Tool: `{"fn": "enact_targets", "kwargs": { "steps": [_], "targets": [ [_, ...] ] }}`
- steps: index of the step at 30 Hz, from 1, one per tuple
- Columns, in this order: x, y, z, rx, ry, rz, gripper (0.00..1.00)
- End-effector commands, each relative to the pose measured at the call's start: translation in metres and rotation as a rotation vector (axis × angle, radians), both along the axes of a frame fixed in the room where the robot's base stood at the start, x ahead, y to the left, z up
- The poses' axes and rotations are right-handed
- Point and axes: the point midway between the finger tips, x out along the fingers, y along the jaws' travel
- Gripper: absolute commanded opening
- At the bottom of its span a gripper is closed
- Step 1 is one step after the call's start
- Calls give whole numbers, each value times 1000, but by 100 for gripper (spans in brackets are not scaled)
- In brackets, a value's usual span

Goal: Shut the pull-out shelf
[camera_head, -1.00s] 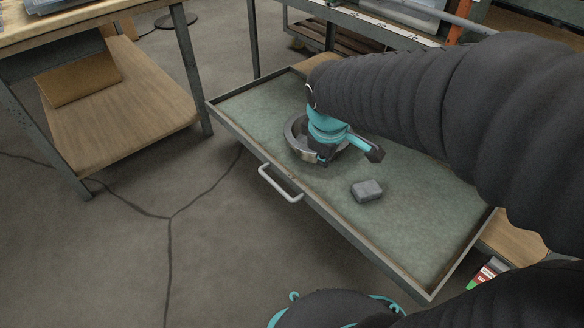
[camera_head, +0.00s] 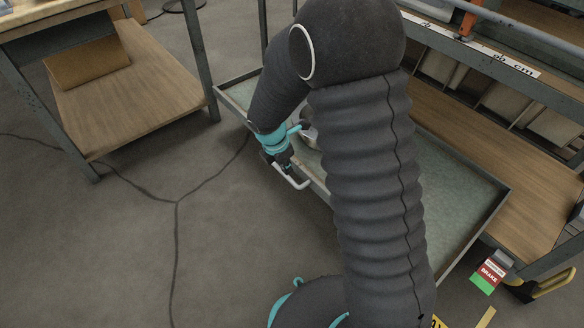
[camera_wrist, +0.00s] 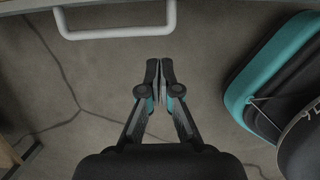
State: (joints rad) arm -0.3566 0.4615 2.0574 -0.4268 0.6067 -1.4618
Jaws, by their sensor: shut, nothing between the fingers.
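The pull-out shelf (camera_head: 455,190) is a shallow grey-green tray with a raised rim, standing out from the workbench. Its white bar handle (camera_head: 299,186) is on the front edge. My gripper (camera_head: 288,165) is shut and empty, close to the handle outside the shelf front. In the wrist view, my shut fingertips (camera_wrist: 160,66) point towards the shelf front, with the handle (camera_wrist: 118,33) ahead and to the left. They appear apart from it. My arm hides the middle of the shelf. A metal round thing (camera_head: 309,137) on it shows only in part.
A table with a low wooden shelf (camera_head: 110,90) stands at the left. The workbench (camera_head: 500,180) is behind the pull-out shelf, with bins on it. A green and red brake label (camera_head: 488,277) is at the lower right. Bare floor lies in front.

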Motion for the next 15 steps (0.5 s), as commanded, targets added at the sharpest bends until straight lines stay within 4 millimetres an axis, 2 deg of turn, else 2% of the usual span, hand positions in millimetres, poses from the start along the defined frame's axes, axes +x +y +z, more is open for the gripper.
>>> {"fn": "enact_targets", "kwargs": {
  "steps": [1,12,14,15],
  "targets": [
    [0,-2,-11,-1,4,-1,0],
    [9,-16,-78,-1,3,-3,0],
    [11,-18,-87,0,2,-4,0],
    [15,-24,-86,0,-1,-7,0]
  ]
}}
